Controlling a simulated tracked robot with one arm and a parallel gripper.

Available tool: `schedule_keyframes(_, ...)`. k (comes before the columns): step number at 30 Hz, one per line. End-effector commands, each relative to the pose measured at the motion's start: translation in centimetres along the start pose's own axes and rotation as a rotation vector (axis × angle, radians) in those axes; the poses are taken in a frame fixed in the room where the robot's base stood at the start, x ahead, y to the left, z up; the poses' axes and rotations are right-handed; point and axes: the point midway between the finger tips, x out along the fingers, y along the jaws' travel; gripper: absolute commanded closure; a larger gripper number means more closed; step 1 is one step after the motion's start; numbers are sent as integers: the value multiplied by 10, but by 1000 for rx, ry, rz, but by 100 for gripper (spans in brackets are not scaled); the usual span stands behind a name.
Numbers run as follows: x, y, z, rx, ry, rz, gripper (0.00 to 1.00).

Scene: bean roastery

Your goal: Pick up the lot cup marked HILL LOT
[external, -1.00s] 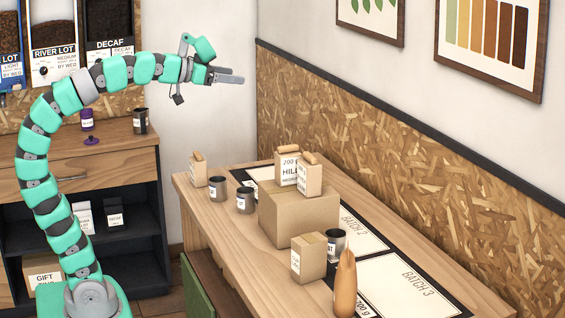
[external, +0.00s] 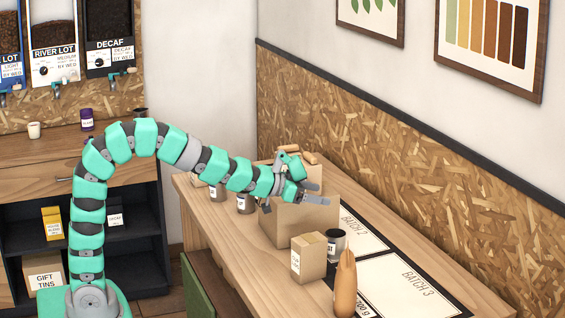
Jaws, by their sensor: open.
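Small dark cups with white labels stand on the wooden table. Two are at its left side, a left cup (external: 217,194) and a right cup (external: 245,204), both partly hidden by my arm. A third dark cup (external: 335,240) stands right of the cardboard box; its label seems to end in "ST". I cannot read HILL LOT on any cup. My gripper (external: 317,194) is open and empty, in front of the upper part of the box in the picture. I cannot tell its exact distance from the box.
A small labelled carton (external: 309,258) and a tan pointed object (external: 346,285) stand near the front. The BATCH 3 sheet (external: 410,288) is bare.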

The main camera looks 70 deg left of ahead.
Motion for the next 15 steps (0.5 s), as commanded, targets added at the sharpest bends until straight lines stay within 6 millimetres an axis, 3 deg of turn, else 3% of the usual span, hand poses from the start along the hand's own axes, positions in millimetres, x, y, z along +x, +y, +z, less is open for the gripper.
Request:
schedule_keyframes(3,14,7,22,21,-15,27,20)
schedule_keyframes(15,30,10,62,36,-19,43,20)
